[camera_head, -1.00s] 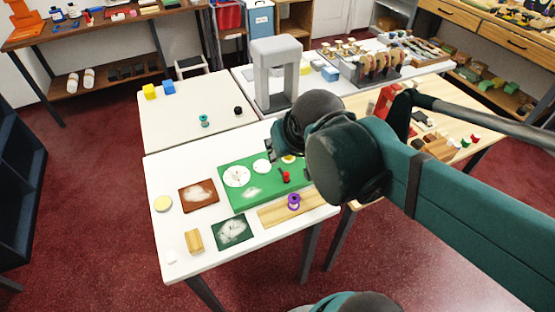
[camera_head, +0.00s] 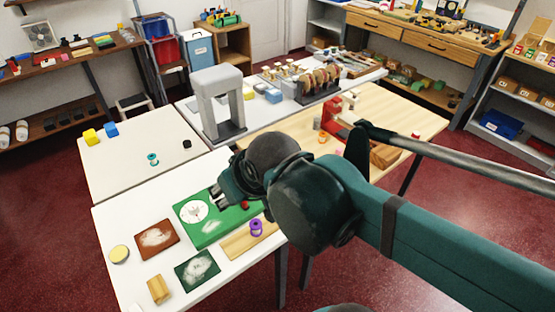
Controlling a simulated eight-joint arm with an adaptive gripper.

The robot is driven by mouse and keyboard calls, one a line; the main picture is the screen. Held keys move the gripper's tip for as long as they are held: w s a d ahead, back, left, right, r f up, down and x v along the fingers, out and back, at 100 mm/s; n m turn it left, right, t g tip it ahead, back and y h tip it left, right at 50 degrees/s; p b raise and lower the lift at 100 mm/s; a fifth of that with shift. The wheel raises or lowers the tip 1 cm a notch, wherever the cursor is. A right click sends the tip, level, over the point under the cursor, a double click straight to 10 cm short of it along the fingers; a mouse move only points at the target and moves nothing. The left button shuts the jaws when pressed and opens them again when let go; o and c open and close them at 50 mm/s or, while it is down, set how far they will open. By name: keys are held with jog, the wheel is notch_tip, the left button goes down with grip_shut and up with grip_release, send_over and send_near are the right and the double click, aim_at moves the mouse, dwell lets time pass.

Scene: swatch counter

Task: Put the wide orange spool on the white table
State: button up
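A small orange item (camera_head: 323,139), perhaps the wide orange spool, lies on the light wooden table (camera_head: 395,112) beside a red stand; it is too small to make out its shape. A white table (camera_head: 118,225) stands at the front left, with another white-topped table (camera_head: 115,160) behind it. My gripper (camera_head: 214,197) is over the green board on the front white table, well left of the orange item. I see nothing in it, but its fingers are small and dark and I cannot tell how far apart they are.
A purple spool (camera_head: 256,228) stands on a wooden strip (camera_head: 240,243) at the front table's edge. A teal spool (camera_head: 152,159) stands on the table behind. A tall grey arch (camera_head: 217,100) and a red stand (camera_head: 335,118) rise near my arm. The back-left table is mostly bare.

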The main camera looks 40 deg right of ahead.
jog(key=shift+r, duration=0.1)
jog(key=w+d+r+m+g+h+p, duration=0.15)
jog(key=w+d+r+m, duration=0.25)
jog(key=w+d+m, duration=0.55)
jog(key=m+g+y+p, duration=0.1)
jog(key=m+g+p, duration=0.5)
jog(key=m, duration=0.9)
send_over(323, 134)
jog(key=shift+t, duration=0.25)
jog(key=f, duration=1.8)
jog(key=shift+w+a+f, duration=0.1)
jog(key=shift+a+f, duration=0.2)
jog(key=shift+f, duration=0.1)
jog(key=shift+d+f+m+y, duration=0.25)
jog(key=shift+d+f+m, duration=0.1)
jog(key=shift+f, duration=0.15)
jog(key=shift+f, duration=1.15)
